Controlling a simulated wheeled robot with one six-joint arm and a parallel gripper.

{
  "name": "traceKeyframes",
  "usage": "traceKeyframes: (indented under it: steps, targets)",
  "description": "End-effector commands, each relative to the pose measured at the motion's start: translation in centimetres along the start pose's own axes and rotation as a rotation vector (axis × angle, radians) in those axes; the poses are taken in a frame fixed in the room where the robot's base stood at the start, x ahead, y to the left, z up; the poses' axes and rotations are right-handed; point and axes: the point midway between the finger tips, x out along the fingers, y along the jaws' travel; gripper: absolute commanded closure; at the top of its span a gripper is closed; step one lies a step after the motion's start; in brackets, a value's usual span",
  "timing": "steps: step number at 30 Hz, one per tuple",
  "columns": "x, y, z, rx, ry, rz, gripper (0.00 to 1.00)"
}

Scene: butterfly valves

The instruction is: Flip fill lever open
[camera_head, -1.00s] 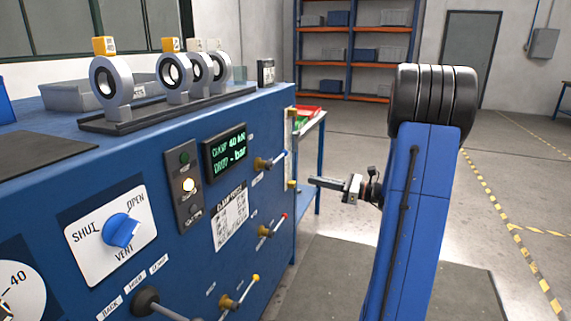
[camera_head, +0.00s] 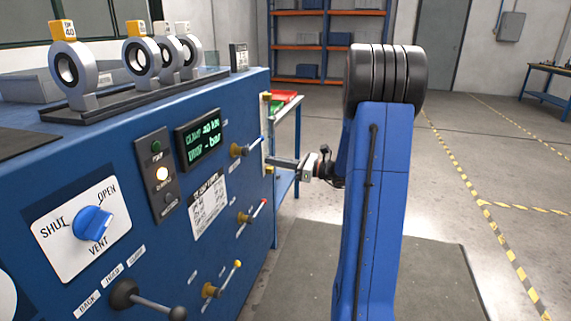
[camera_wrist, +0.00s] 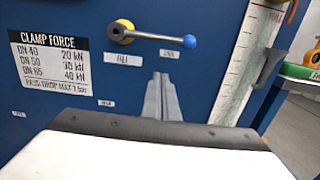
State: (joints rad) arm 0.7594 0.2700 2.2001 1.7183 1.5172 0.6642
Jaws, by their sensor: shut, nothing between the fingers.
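A blue-knobbed lever with a brass hub (camera_wrist: 155,36) lies roughly level across the blue panel in the wrist view, its knob to the right. Small labels sit beneath it, too blurred to read surely, so I cannot confirm it is the fill lever. In the head view it shows at the panel's upper right (camera_head: 246,148). My gripper (camera_wrist: 161,80) is shut and empty, its fingertips pointing at the panel below the lever's rod, apart from it. In the head view my gripper (camera_head: 278,162) is right of the lever, beside the panel's edge.
A red-tipped lever (camera_head: 251,213) and a yellow-tipped lever (camera_head: 222,279) sit lower on the panel. A clear vertical gauge tube (camera_wrist: 243,60) stands right of the lever. A side table (camera_head: 287,118) with a red tray is behind.

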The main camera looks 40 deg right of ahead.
Motion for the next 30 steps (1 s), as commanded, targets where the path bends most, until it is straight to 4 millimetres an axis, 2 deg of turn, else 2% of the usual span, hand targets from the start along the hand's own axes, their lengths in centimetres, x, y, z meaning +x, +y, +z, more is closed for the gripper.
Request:
traceKeyframes:
  steps: [3, 5, 9, 13, 30]
  targets:
    - [2.1, 0.1, -0.1, 0.001, 0.001, 0.003, 1.0]
    - [2.7, 0.1, 0.4, -0.002, 0.0, 0.003, 1.0]
    - [3.0, 0.0, 2.3, -0.004, 0.001, 0.0, 1.0]
    - [3.2, 0.0, 3.4, -0.002, 0.001, 0.0, 1.0]
    - [3.3, 0.0, 3.9, -0.007, 0.001, 0.0, 1.0]
